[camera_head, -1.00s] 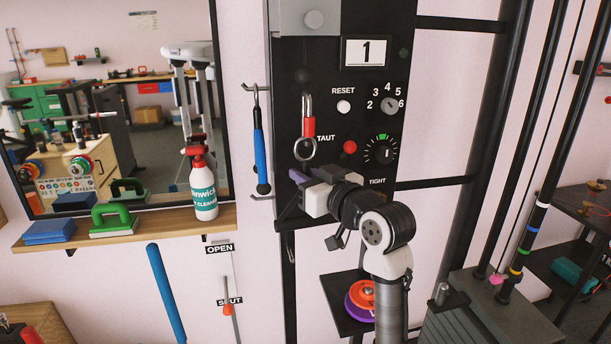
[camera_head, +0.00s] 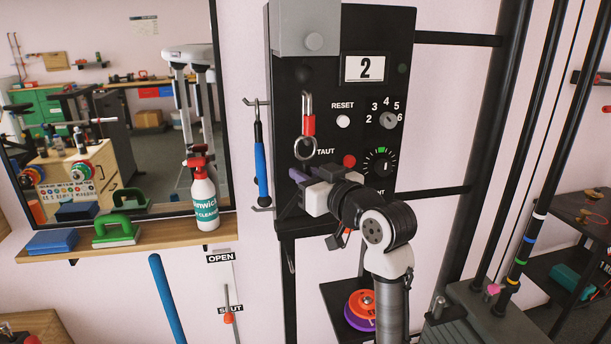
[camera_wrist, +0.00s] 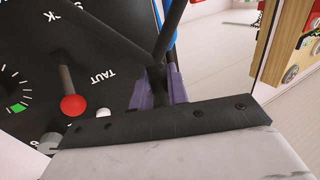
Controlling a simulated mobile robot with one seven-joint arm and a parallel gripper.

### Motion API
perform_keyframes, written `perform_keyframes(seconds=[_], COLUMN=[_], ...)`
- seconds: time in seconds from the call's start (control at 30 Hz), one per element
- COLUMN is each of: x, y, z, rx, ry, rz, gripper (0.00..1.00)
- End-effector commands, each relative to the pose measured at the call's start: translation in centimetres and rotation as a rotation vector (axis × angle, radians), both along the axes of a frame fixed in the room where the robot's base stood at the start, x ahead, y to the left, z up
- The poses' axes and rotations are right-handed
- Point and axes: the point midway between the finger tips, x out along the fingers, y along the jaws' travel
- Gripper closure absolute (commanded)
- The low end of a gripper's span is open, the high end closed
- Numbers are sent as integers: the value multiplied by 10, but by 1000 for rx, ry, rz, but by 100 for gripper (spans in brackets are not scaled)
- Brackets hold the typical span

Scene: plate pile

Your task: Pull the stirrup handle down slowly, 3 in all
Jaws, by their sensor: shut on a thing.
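The stirrup handle (camera_wrist: 172,32) is black; in the wrist view its two bars meet between my purple fingers. My gripper (camera_wrist: 159,92) is shut on it there. In the head view my gripper (camera_head: 304,180) is in front of the lower part of the black panel, and the handle is mostly hidden by it. A red and silver snap hook (camera_head: 308,125) with a metal ring hangs just above my gripper. The counter (camera_head: 364,68) on the panel reads 2.
A blue-handled tool (camera_head: 261,170) hangs at left. A shelf (camera_head: 160,235) holds a spray bottle (camera_head: 204,198). Black bars stand at right.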

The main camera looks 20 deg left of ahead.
Motion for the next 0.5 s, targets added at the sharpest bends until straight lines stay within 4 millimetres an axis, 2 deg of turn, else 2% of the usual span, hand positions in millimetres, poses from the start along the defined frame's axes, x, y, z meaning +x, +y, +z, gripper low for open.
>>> perform_keyframes(seconds=[0.27,0.5], x=[0,0], y=[1,1], z=[-5,-25], rx=[-5,-4], ry=[5,6], rz=[2,2], gripper=[100,100])
